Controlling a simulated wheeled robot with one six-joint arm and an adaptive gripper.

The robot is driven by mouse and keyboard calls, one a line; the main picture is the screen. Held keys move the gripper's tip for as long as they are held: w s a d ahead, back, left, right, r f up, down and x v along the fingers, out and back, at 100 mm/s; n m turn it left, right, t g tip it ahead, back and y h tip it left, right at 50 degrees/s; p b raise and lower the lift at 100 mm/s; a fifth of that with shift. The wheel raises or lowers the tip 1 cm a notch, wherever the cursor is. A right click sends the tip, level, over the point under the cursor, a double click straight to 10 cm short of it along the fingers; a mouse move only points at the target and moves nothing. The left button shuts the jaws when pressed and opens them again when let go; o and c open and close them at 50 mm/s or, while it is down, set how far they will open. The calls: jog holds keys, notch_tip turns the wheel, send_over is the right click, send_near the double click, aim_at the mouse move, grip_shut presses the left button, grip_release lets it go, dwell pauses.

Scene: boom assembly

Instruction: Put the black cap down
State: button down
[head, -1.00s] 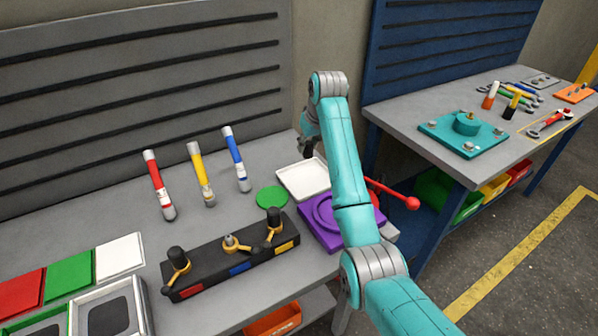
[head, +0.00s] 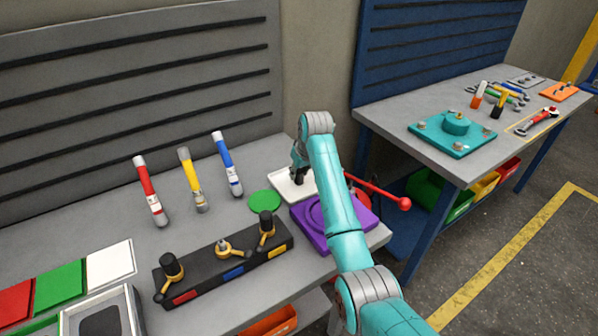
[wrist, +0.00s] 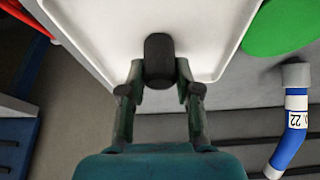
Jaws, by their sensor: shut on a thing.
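My gripper (wrist: 159,76) is shut on the black cap (wrist: 158,52), holding it between its two fingertips. In the wrist view the cap is over the white tray (wrist: 100,18), near one of its edges; I cannot tell whether it touches the tray. In the head view my gripper (head: 300,177) is low at the white tray (head: 283,193), and the cap is hard to make out there. The black fixture (head: 205,276) has black caps on its left post (head: 171,266) and right post (head: 266,222); its middle post (head: 224,248) is bare.
A green disc (head: 265,201) lies left of the tray, and a purple block (head: 310,232) stands in front of it. A red rod (head: 385,193) with a ball end juts out right, behind my arm.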

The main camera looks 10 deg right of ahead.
jog(key=shift+f, duration=0.1)
jog(key=c, duration=0.8)
grip_release()
jog(key=v, duration=1.2)
jog(key=shift+s, duration=0.1)
